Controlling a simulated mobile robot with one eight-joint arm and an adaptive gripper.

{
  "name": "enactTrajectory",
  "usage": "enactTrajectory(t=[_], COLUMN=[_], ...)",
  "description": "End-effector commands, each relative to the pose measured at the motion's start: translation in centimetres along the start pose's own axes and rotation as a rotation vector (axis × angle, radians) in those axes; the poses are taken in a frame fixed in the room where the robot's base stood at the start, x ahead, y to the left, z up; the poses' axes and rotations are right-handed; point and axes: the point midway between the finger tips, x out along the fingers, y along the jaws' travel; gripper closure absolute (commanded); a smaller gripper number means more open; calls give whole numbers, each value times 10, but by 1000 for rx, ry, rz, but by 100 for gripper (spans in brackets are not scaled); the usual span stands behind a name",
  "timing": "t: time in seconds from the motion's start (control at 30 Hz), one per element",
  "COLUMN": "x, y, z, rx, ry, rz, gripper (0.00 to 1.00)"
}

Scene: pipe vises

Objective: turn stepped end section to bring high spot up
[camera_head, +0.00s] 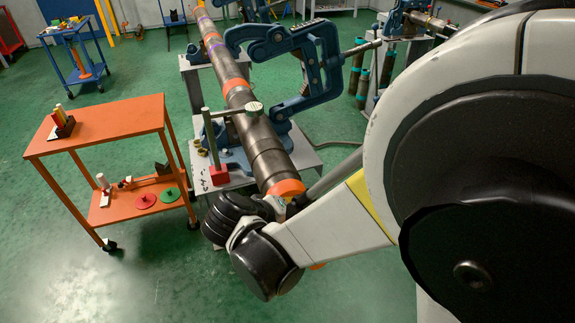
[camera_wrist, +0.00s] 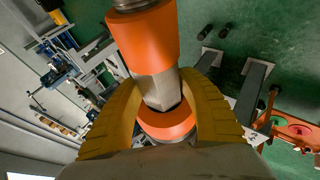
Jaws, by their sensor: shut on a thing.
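A long dark pipe (camera_head: 240,98) lies through blue pipe vises. Its near end is a thicker stepped end section (camera_head: 266,152) with an orange band (camera_head: 286,187) at the tip. In the wrist view, the orange collar (camera_wrist: 146,42) leads to a grey metal hexagonal part (camera_wrist: 158,90), with another orange ring (camera_wrist: 167,123) below. My gripper (camera_wrist: 163,100) has yellow ribbed fingers on both sides of this grey part and is shut on it. In the head view, my wrist hides the fingers and the grip. A round dial gauge (camera_head: 253,108) sits over the end section.
A blue vise (camera_head: 292,52) stands open-framed over the pipe on a grey stand (camera_head: 306,152). A red-based gauge post (camera_head: 218,174) stands beside the pipe. An orange cart (camera_head: 100,125) with tools is at left. Green floor is clear at front left.

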Motion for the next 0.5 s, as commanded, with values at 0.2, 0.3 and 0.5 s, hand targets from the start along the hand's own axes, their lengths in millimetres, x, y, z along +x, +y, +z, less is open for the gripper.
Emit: enactTrajectory(t=[0.2,0.3,0.5], x=[1,1,2], y=[-5,-5,-5], z=[0,0,1], rx=[-81,-114,-170], ry=[0,0,-1], rz=[186,268,406], gripper=[84,84,84])
